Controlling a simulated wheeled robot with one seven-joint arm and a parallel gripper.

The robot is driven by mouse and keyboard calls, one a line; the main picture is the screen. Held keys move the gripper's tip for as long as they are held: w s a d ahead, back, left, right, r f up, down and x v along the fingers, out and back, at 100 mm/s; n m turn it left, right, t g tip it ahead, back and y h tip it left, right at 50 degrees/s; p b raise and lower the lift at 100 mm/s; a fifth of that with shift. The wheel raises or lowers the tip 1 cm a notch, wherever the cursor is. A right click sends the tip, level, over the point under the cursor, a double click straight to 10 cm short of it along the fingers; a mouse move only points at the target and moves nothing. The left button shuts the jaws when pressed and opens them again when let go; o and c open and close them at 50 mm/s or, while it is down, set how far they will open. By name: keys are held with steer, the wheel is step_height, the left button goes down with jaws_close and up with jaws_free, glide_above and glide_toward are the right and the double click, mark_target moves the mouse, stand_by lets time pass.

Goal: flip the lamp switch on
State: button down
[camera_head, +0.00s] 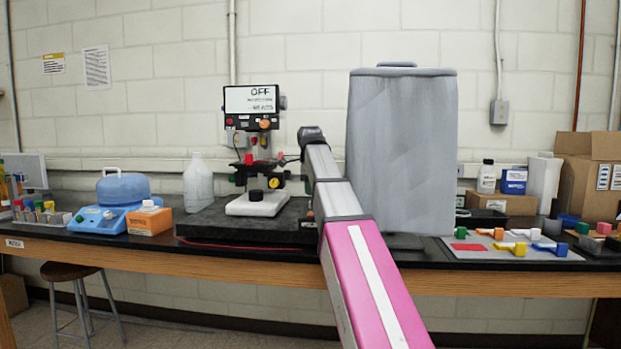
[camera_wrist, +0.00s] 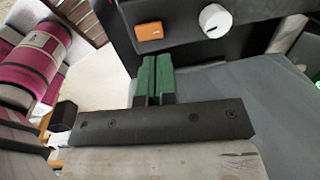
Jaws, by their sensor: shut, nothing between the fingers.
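In the wrist view an orange rectangular rocker (camera_wrist: 149,31), which looks like the lamp switch, sits on a dark panel beside a round white knob (camera_wrist: 215,20). I cannot tell which way it is set. My gripper (camera_wrist: 157,60) has green fingertips, shut together and empty. They point toward the panel, a little below the orange rocker and apart from it in the picture. In the head view my arm reaches toward the bench instrument (camera_head: 261,205), whose sign (camera_head: 250,99) reads OFF. My fingertips are not clear there.
The instrument stands on a dark slab (camera_head: 215,225) on the bench. A tall grey covered object (camera_head: 402,150) stands close right of my arm. A translucent bottle (camera_head: 197,183), an orange box (camera_head: 150,220) and a blue device (camera_head: 122,205) are to the left.

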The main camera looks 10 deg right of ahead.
mark_target(310, 214)
steer(key=f, duration=0.6)
steer(key=shift+w+d, duration=0.15)
steer(key=shift+w, duration=0.2)
